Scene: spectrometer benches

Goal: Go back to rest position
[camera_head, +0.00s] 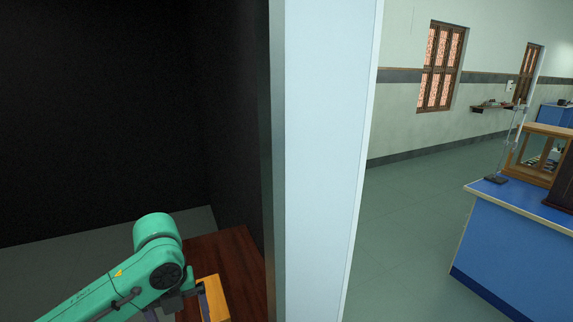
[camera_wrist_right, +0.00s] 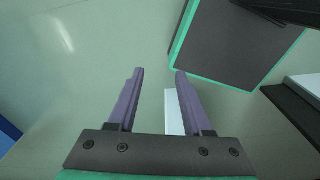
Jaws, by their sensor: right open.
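My left arm comes in from the lower left of the head view. Its gripper end (camera_head: 188,297) is at the bottom, over a dark wooden tabletop (camera_head: 240,268) and right beside an orange-yellow block-like thing (camera_head: 213,298). The fingers are mostly hidden, so I cannot tell whether they are open or touch it. My right gripper (camera_wrist_right: 159,72) shows in the right wrist view with its two purple fingers apart and nothing between the tips. It points over bare greenish floor. My right arm is not in the head view.
A pale upright wall edge (camera_head: 318,160) stands just right of the wooden tabletop, with a black-walled booth (camera_head: 100,110) on its left. A blue bench (camera_head: 515,240) with a wooden-framed case (camera_head: 535,150) stands at the right. Open floor (camera_head: 410,230) lies between wall edge and bench.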

